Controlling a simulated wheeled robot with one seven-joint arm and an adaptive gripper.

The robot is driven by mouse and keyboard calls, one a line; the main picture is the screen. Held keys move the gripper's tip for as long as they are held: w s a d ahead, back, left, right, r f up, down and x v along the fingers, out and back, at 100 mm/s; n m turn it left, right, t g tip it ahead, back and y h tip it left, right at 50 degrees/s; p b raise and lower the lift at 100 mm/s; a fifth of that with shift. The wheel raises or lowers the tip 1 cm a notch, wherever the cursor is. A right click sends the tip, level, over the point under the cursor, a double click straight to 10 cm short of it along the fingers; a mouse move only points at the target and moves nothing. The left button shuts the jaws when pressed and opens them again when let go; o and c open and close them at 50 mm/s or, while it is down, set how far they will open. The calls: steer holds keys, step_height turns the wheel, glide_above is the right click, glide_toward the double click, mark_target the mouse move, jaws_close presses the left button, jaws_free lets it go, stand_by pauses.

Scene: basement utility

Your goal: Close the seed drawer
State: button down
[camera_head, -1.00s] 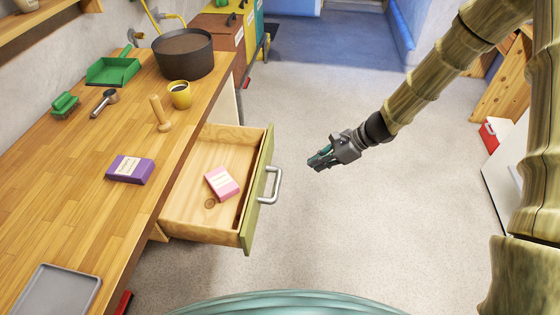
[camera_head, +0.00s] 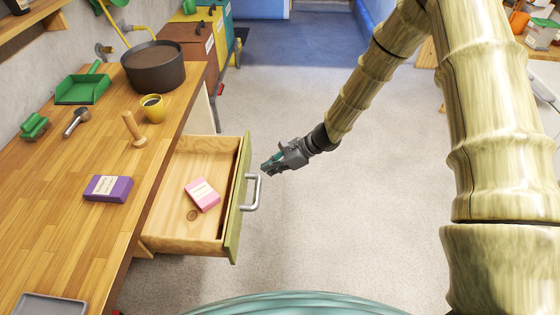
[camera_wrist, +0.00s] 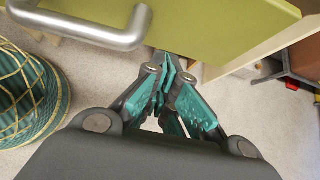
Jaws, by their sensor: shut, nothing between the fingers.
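The seed drawer (camera_head: 170,242) is pulled out from under the wooden workbench. It has a green front (camera_head: 238,200) with a silver bar handle (camera_head: 254,192). A pink packet (camera_head: 202,195) lies inside it, near a round mark on the drawer floor. My gripper (camera_head: 268,165) is shut and empty, just right of the far part of the drawer front. In the wrist view the shut fingers (camera_wrist: 168,75) point at the lower edge of the green front (camera_wrist: 215,30), with the handle (camera_wrist: 110,32) at upper left. I cannot tell whether the fingertips touch the front.
The bench top (camera_head: 60,220) holds a purple packet (camera_head: 108,188), a wooden dibber (camera_head: 133,130), a yellow mug (camera_head: 153,108), a dark pot (camera_head: 153,67) and a green dustpan (camera_head: 82,88). The floor (camera_head: 330,220) right of the drawer is clear.

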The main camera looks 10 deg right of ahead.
steer(key=shift+w+a+f+p, duration=0.1)
steer(key=shift+w+a+p, duration=0.1)
steer(key=shift+a, duration=0.45)
steer(key=shift+w+a+r+p, duration=0.15)
steer(key=shift+a+p, duration=0.1)
steer(key=shift+a, duration=0.45)
steer(key=shift+w+a+f+p, duration=0.15)
steer(key=shift+w+a+p, duration=0.05)
steer(key=shift+a, duration=0.45)
